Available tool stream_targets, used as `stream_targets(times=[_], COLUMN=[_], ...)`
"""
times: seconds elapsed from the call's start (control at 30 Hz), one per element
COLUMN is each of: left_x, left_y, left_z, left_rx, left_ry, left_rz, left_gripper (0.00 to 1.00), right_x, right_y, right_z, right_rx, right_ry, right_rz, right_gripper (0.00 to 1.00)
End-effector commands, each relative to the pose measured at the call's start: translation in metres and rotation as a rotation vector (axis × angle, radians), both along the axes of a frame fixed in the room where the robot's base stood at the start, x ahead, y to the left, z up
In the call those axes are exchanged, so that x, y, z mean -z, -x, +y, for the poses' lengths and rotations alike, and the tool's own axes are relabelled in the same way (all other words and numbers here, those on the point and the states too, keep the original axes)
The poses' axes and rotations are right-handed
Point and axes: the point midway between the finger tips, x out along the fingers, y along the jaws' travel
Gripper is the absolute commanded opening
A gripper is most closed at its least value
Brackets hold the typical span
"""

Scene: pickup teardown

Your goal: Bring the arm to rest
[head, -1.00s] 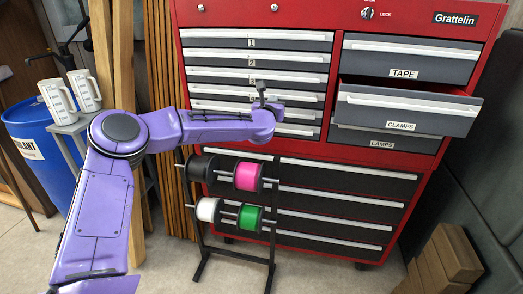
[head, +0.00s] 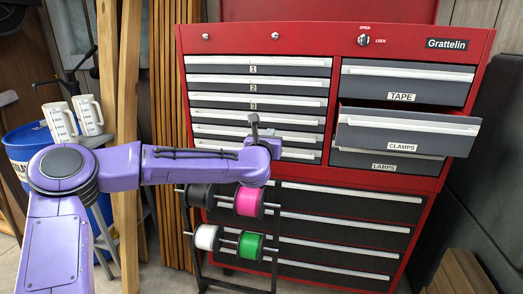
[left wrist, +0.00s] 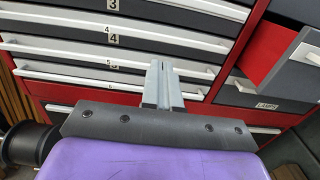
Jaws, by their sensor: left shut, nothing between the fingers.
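My purple left arm comes in from the left in the head view and reaches right, bent at the elbow. Its gripper (head: 254,128) is small and grey, and stands up in front of the numbered drawers of the red tool chest (head: 330,172). In the left wrist view the gripper (left wrist: 163,66) is shut and empty, its two fingers together before the lower numbered drawers. The CLAMPS drawer (head: 404,142) on the right is pulled out; its inside is hidden in the head view. My right gripper is not in view.
A rack of spools stands below my forearm, with pink (head: 249,201) and green (head: 250,245) ones showing. A blue barrel (head: 24,150), white jugs (head: 88,115) and upright timber (head: 128,120) are at the left. Wooden blocks (head: 462,272) lie at the lower right.

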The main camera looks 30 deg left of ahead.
Motion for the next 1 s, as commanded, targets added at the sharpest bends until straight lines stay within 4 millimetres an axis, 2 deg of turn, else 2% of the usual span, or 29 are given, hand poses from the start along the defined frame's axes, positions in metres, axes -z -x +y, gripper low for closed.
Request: stream_targets(times=[0.1, 0.2, 0.47, 0.57, 0.63, 0.67, 0.73, 0.8, 0.87, 0.9, 0.97, 1.0], left_x=[0.002, 0.002, 0.001, 0.002, 0.013, 0.026, 0.083, 0.143, 0.194, 0.227, 0.274, 0.303], left_y=[0.023, 0.033, 0.036, 0.036, 0.04, 0.043, 0.052, 0.067, 0.086, 0.103, 0.132, 0.154], left_z=[-0.005, -0.008, -0.011, -0.011, -0.019, -0.027, -0.058, -0.078, -0.091, -0.097, -0.104, -0.106], left_rx=[-0.003, -0.004, -0.003, -0.003, 0.018, 0.039, 0.134, 0.24, 0.342, 0.416, 0.54, 0.627], left_ry=[0.002, 0.001, -0.012, -0.136, -0.333, -0.458, -0.795, -1.058, -1.257, -1.38, -1.553, -1.662], left_rz=[-0.001, 0.001, 0.006, 0.05, 0.133, 0.191, 0.373, 0.525, 0.641, 0.713, 0.81, 0.868], left_gripper=[0.0, 0.0, 0.0, 0.0, 0.0, 0.0, 0.0, 0.0, 0.0, 0.0, 0.0, 0.0], right_x=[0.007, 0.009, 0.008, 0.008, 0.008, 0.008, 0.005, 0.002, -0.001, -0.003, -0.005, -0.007], right_y=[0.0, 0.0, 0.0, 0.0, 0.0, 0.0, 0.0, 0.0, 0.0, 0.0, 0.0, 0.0], right_z=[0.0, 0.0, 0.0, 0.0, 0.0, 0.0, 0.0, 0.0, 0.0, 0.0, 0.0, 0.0], right_rx=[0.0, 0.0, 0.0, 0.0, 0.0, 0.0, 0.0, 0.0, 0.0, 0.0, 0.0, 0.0], right_ry=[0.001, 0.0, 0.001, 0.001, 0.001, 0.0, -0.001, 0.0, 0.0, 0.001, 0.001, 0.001], right_rz=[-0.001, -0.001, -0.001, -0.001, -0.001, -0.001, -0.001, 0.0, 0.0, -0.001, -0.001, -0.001], right_gripper=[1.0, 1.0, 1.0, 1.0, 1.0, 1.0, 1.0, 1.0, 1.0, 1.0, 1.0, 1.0])
